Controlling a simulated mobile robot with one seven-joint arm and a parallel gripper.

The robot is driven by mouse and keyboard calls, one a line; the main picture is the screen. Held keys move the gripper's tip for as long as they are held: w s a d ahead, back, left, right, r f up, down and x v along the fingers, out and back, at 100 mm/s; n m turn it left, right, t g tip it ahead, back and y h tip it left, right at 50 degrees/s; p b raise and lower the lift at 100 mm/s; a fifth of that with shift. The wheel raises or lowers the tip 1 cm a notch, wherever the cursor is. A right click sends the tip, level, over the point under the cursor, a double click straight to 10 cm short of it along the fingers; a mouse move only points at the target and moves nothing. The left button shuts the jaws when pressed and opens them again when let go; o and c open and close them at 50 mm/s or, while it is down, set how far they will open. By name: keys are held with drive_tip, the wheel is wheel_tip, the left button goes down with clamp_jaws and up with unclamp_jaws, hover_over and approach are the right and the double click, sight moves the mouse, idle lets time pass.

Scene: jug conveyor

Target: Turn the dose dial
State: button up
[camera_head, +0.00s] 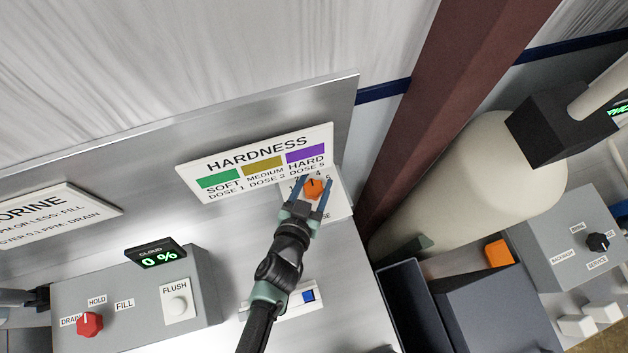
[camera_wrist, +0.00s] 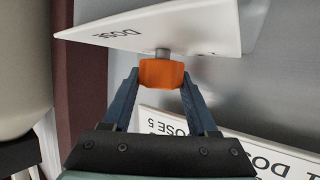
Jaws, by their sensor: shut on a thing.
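The dose dial is an orange knob (camera_head: 314,188) on a white plate (camera_head: 336,205) marked with numbers, on the metal back panel. In the wrist view the orange knob (camera_wrist: 161,73) sits on a short grey shaft in front of the white plate (camera_wrist: 150,25) lettered DOSE. My gripper (camera_head: 313,190) reaches up to the dial from below. In the wrist view its blue fingers (camera_wrist: 161,82) are on both sides of the knob and shut on it. The fingers partly hide the plate's numbers, so I cannot read the dial's setting.
The HARDNESS sign (camera_head: 258,163) with green, yellow and purple bars is just above and left of the dial. A grey box (camera_head: 135,290) with a red knob and FLUSH button stands lower left. A small tray with a blue square (camera_head: 308,296) lies beneath my arm. Dark bins (camera_head: 480,310) stand to the right.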

drive_tip(key=shift+f+m+g+h+b, duration=0.2)
drive_tip(key=shift+m+g+h+b, duration=0.8)
drive_tip(key=shift+m+h+b, duration=0.75)
drive_tip(key=shift+r+m+g+h+b, duration=0.1)
drive_tip(key=shift+m+g+h+b, duration=0.55)
drive_tip(key=shift+m+h, duration=0.25)
drive_tip(key=shift+s, duration=0.1)
drive_tip(key=o, duration=1.4)
drive_tip(key=shift+r, duration=0.1)
drive_tip(key=shift+s+a+r, duration=0.15)
drive_tip(key=shift+s+a, duration=0.15)
drive_tip(key=shift+a, duration=0.05)
drive_tip(key=shift+v, duration=6)
